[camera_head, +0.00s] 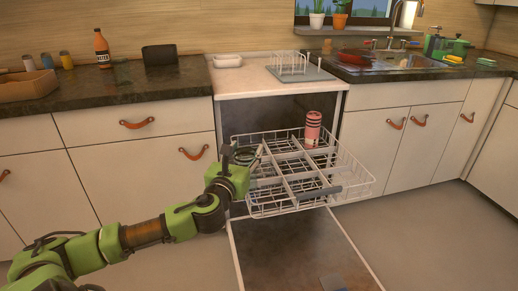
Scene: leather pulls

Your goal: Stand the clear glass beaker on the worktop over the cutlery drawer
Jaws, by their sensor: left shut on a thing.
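My left gripper (248,158) reaches over the left side of the pulled-out white wire dishwasher rack (350,172). It is shut on what looks like the clear glass beaker (243,153); the glass is small, see-through and partly hidden by the gripper, so its tilt and contact with the rack cannot be told. The dark worktop (120,88) runs along the left above a white drawer (135,127) with a brown leather pull. No label shows which drawer holds cutlery. My right gripper is out of view.
A pink striped cup (312,128) stands in the rack. The dishwasher door (300,250) lies open below. On the left worktop are a wooden tray (28,86), small jars, an orange bottle (102,48) and a dark board (159,55). The worktop's front stretch is clear.

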